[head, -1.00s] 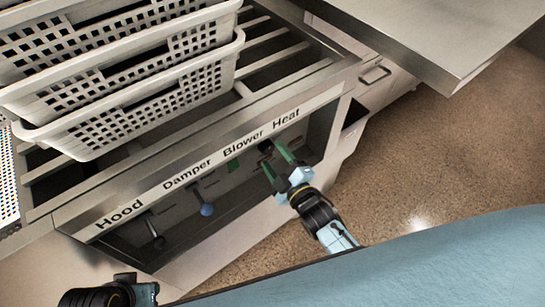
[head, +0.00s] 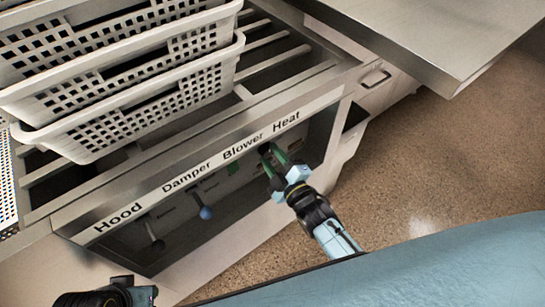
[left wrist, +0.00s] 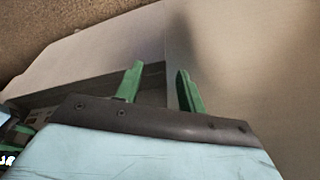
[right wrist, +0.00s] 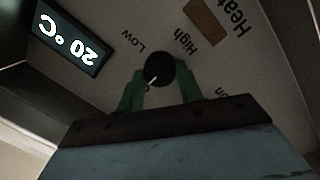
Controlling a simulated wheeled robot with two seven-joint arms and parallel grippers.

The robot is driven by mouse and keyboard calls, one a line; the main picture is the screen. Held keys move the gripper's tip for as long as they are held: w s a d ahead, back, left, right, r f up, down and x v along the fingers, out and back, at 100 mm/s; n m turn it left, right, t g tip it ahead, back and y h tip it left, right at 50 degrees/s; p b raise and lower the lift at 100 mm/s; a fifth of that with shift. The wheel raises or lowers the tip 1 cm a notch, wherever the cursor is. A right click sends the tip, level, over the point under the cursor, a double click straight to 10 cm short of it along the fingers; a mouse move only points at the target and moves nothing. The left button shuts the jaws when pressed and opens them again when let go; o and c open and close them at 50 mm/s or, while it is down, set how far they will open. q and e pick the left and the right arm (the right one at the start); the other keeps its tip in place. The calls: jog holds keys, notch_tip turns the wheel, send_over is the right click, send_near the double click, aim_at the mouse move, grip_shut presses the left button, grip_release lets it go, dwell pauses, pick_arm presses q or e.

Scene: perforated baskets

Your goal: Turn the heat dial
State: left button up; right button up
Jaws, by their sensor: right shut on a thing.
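The heat dial (right wrist: 160,69) is a round black knob with a white pointer line, on a panel marked Low, High and Heat in the right wrist view. The pointer aims down and left, near a partly hidden label. My right gripper (right wrist: 160,88) has its green fingers on either side of the dial, shut on it. In the head view the right gripper (head: 275,165) reaches into the recess below the word Heat. My left gripper (left wrist: 157,85) has its green fingers apart with nothing between them.
A display (right wrist: 72,42) reads 20 °C. Left of the right gripper are a blue damper knob (head: 206,213) and a dark hood knob (head: 157,244). Stacked white perforated baskets (head: 130,95) stand on the rack above. A metal table (head: 440,40) juts out at upper right.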

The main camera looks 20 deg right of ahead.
jog(key=m+p, duration=0.4)
jog(key=m, duration=0.1)
jog(key=shift+r+g, duration=0.2)
jog(key=shift+g, duration=0.1)
jog(key=m+p, duration=0.1)
jog(key=m, duration=0.1)
jog(key=shift+m+p, duration=0.3)
jog(key=m+p, duration=0.1)
jog(key=m, duration=0.2)
jog(key=shift+d+g+y, duration=0.1)
jog(key=shift+g+y, duration=0.2)
jog(key=m, duration=0.2)
jog(key=shift+m+p, duration=0.3)
jog(key=shift+m, duration=0.1)
jog(key=shift+d+m, duration=0.1)
jog(key=shift+m, duration=0.8)
pick_arm(q)
jog(key=s+a+f, duration=0.3)
jog(key=f, duration=0.5)
jog(key=s+a+f+g+y, duration=0.1)
jog(key=a+f, duration=0.3)
jog(key=f, duration=0.5)
jog(key=shift+s, duration=0.9)
pick_arm(e)
jog(key=shift+m+y, duration=0.4)
jog(key=shift+m, duration=0.3)
pick_arm(q)
jog(key=shift+r, duration=0.1)
jog(key=shift+w, duration=0.1)
